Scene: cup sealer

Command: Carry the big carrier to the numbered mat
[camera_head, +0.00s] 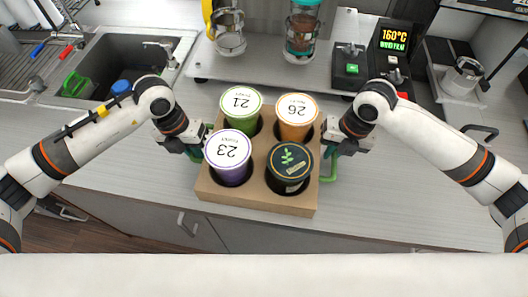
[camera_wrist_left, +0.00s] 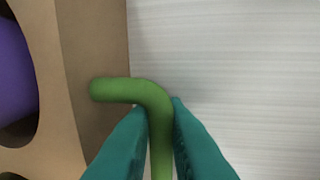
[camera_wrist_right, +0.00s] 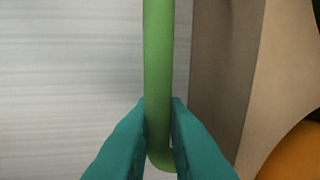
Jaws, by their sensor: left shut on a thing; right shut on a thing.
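The big carrier (camera_head: 258,202) is a brown cardboard box with several lidded cups in its round holes. The lids are green-rimmed marked 21 (camera_head: 241,103), orange marked 26 (camera_head: 297,108), purple marked 23 (camera_head: 228,148), and dark with a plant (camera_head: 289,161). My left gripper (camera_head: 201,148) is shut on the green handle (camera_wrist_left: 130,90) on the carrier's left side. My right gripper (camera_head: 332,148) is shut on the green handle (camera_wrist_right: 158,60) on its right side. I cannot tell whether the carrier touches the counter. No numbered mat shows.
The grey counter (camera_head: 420,195) is clear to the right of the carrier and on its left. A sink (camera_head: 110,65) lies at the back left. A sealing machine with a 160°C display (camera_head: 394,40) stands at the back right, beside a metal grinder part (camera_head: 462,78).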

